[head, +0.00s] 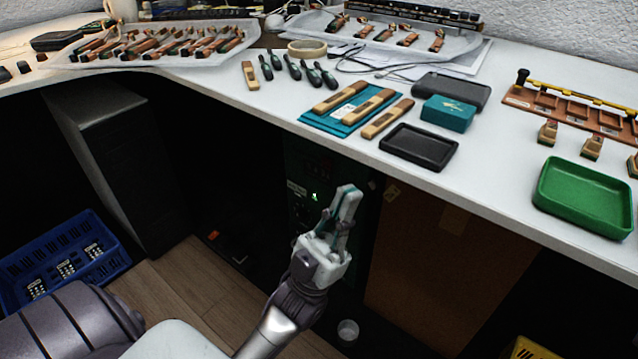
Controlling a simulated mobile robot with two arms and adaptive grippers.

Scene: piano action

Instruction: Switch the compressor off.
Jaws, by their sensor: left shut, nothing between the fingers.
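The compressor (308,165) appears to be the dark green unit in shadow under the bench, with a small lit green switch or lamp (314,196) and pale labels on its front. My left gripper (348,190) is shut and empty, its fingers pointing up, just right of the green light in the picture. It covers part of the unit's front. I cannot tell whether the fingertips touch the panel. My right gripper is not in view.
The white bench top (215,88) overhangs the unit. It carries a black tray (419,147), a green tray (583,198), a teal box (448,113) and several tools. A brown board (440,255) stands right of the unit. A blue crate (60,258) sits at left.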

